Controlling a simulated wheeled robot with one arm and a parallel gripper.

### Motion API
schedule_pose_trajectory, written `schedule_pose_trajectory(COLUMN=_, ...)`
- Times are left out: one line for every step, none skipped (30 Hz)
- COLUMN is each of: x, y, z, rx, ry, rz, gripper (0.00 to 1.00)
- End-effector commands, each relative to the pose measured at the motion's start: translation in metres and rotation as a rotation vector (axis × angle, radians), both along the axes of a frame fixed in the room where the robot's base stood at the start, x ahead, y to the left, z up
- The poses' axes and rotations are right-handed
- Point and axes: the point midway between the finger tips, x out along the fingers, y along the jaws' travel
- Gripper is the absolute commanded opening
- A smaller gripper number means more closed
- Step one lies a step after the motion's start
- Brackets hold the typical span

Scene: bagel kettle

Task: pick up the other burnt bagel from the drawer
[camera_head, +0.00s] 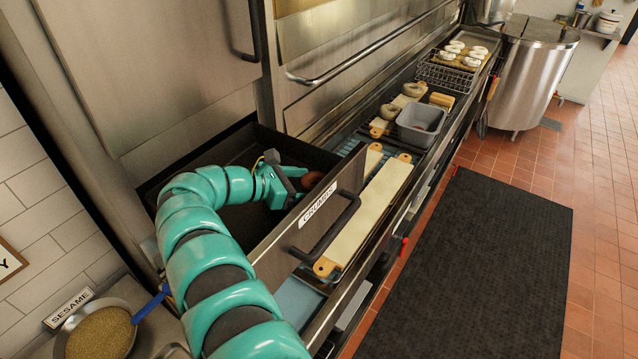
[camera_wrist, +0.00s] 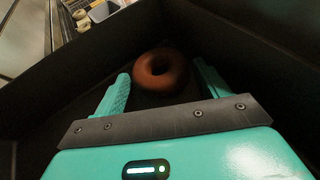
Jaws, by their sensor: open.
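The burnt bagel (camera_wrist: 161,71) is dark brown and lies in the drawer near a corner. In the head view it shows partly (camera_head: 312,180), beside my gripper. My gripper (camera_head: 288,180) is inside the open drawer (camera_head: 264,246), which has a "CRUMBS" label and a black handle on its front. In the wrist view my gripper (camera_wrist: 162,88) is open, with one teal finger to each side of the bagel's near part. I cannot tell whether the fingers touch it.
The drawer's walls stand close around my gripper. Long wooden boards (camera_head: 372,213) lie right of the drawer front. A grey bin (camera_head: 421,124), pale bagels (camera_head: 413,90) and a wire basket (camera_head: 443,77) are farther along the counter. A sesame pan (camera_head: 102,333) is at lower left.

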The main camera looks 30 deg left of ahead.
Motion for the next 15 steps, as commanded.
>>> schedule_pose_trajectory(x=-0.0003, y=0.0006, z=0.0004, rx=0.001, ry=0.000, rz=0.002, gripper=0.74)
schedule_pose_trajectory(x=-0.0003, y=0.0007, z=0.0004, rx=0.001, ry=0.000, rz=0.002, gripper=0.74)
schedule_pose_trajectory(x=-0.0003, y=0.0007, z=0.0005, rx=0.001, ry=0.000, rz=0.002, gripper=0.74)
schedule_pose_trajectory(x=-0.0004, y=0.0007, z=0.0004, rx=0.000, ry=0.000, rz=0.002, gripper=0.74)
schedule_pose_trajectory(x=-0.0004, y=0.0007, z=0.0004, rx=0.000, ry=0.000, rz=0.002, gripper=0.72)
schedule_pose_trajectory(x=-0.0004, y=0.0007, z=0.0003, rx=0.000, ry=0.000, rz=0.001, gripper=0.64)
schedule_pose_trajectory(x=-0.0003, y=0.0006, z=0.0003, rx=0.000, ry=0.000, rz=0.001, gripper=0.58)
schedule_pose_trajectory(x=-0.0003, y=0.0006, z=0.0003, rx=0.000, ry=0.000, rz=0.001, gripper=0.52)
schedule_pose_trajectory(x=-0.0003, y=0.0006, z=0.0002, rx=0.000, ry=0.000, rz=0.001, gripper=0.44)
schedule_pose_trajectory(x=-0.0003, y=0.0004, z=0.0002, rx=0.000, ry=0.000, rz=0.001, gripper=0.40)
schedule_pose_trajectory(x=-0.0003, y=0.0005, z=0.0002, rx=0.000, ry=0.000, rz=0.001, gripper=0.40)
schedule_pose_trajectory(x=-0.0003, y=0.0004, z=0.0002, rx=0.000, ry=0.000, rz=0.001, gripper=0.40)
schedule_pose_trajectory(x=-0.0002, y=0.0004, z=0.0001, rx=0.000, ry=0.000, rz=0.001, gripper=0.40)
schedule_pose_trajectory(x=-0.0002, y=0.0004, z=0.0001, rx=0.000, ry=0.000, rz=0.001, gripper=0.40)
schedule_pose_trajectory(x=-0.0002, y=0.0004, z=0.0000, rx=0.000, ry=0.000, rz=0.001, gripper=0.40)
